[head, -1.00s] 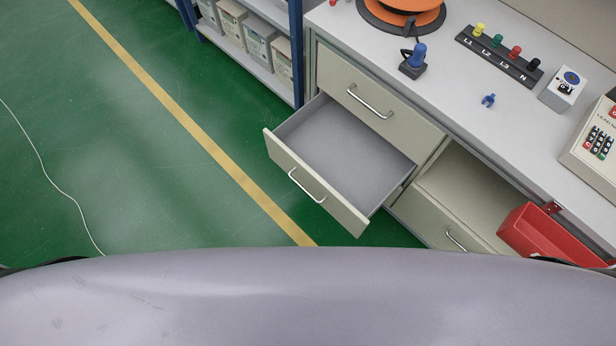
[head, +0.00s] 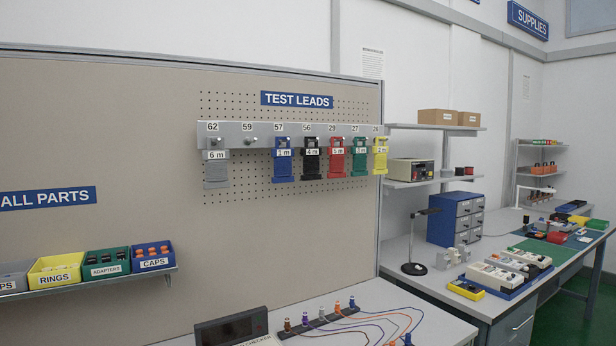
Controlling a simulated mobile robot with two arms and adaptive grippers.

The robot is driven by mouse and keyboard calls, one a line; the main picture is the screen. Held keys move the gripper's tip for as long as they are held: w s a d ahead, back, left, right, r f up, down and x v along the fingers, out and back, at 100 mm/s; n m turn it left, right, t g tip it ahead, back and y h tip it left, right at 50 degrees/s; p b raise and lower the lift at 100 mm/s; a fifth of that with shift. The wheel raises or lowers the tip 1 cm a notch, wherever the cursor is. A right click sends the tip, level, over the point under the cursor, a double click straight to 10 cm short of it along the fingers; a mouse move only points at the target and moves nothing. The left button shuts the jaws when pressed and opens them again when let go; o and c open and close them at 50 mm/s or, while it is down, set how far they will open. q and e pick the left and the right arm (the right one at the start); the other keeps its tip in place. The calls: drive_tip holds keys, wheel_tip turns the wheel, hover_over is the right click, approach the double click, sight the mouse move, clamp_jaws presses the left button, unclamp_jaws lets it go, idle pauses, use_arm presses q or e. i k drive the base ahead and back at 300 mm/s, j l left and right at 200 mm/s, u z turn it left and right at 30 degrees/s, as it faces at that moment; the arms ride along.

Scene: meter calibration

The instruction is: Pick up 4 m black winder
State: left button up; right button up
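The black winder (head: 312,160) hangs on the test leads rail (head: 265,140) on the beige pegboard, under number 56, with a "4 m" label. A blue winder (head: 283,162) labelled "1 m" hangs to its left, and a red winder (head: 337,160) to its right. Green (head: 360,160) and yellow (head: 380,157) winders hang further right. A grey winder (head: 216,175) labelled "6 m" hangs at the left end. The peg under number 59 is empty. Neither of my grippers shows in the head view.
A bench (head: 440,328) with a row of coloured terminals (head: 333,316) and wires stands below the board. Bins of rings (head: 55,274) and caps (head: 152,257) sit on a shelf at the left. A further bench with blue drawers (head: 455,218) stands at the right.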

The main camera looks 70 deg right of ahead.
sight(311, 159)
drive_tip(key=z, duration=2.35)
drive_tip(key=i+l, duration=0.15)
drive_tip(key=l, duration=0.2)
drive_tip(key=i+l+u, duration=0.2)
drive_tip(key=i+l, duration=0.15)
drive_tip(key=l, duration=0.3)
drive_tip(key=i+l, duration=0.1)
drive_tip(key=l, duration=0.25)
drive_tip(key=i+l+u, duration=0.1)
drive_tip(key=l, duration=0.25)
drive_tip(key=i+l, duration=0.2)
drive_tip(key=l, duration=0.15)
drive_tip(key=u, duration=0.05)
